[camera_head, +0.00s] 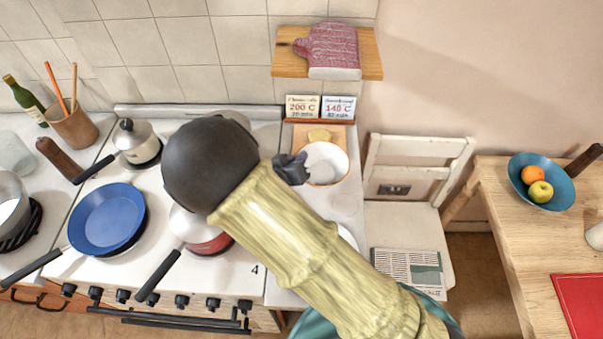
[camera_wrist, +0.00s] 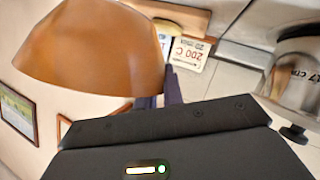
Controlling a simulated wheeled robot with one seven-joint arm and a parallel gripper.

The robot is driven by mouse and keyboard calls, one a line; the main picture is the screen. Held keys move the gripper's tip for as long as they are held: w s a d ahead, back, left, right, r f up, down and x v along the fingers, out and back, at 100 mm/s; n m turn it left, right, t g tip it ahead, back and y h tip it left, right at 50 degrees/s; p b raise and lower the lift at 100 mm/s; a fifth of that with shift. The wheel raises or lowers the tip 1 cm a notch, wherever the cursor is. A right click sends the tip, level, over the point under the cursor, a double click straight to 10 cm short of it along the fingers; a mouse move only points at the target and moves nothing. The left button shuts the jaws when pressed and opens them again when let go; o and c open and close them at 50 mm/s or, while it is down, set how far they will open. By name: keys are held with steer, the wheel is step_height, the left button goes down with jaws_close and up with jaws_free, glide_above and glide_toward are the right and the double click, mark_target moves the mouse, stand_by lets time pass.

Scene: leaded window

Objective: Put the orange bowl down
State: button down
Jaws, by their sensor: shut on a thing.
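The orange bowl (camera_head: 341,172) has a pale inside and an orange rim in the head view. Its orange outer side (camera_wrist: 85,45) fills the upper left of the wrist view. My gripper (camera_head: 297,166) is shut on the bowl's left edge; its dark fingers (camera_wrist: 172,90) meet the rim in the wrist view. The bowl is over the narrow white counter (camera_head: 343,202) right of the stove. I cannot tell whether its base touches anything. My arm hides part of the counter and stove.
A wooden board (camera_head: 338,136) with a yellow item (camera_head: 319,135) lies just behind the bowl, before two temperature cards (camera_head: 303,106). A kettle (camera_head: 137,142), blue pan (camera_head: 108,219) and red pot (camera_head: 208,244) stand on the stove. A white chair (camera_head: 415,215) is at right.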

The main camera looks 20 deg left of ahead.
steer(key=shift+f, duration=0.7)
steer(key=shift+f+p, duration=0.35)
steer(key=shift+f, duration=1.75)
steer(key=c, duration=1.5)
jaws_free()
steer(key=shift+c, duration=0.2)
steer(key=shift+o, duration=0.2)
steer(key=shift+r, duration=0.15)
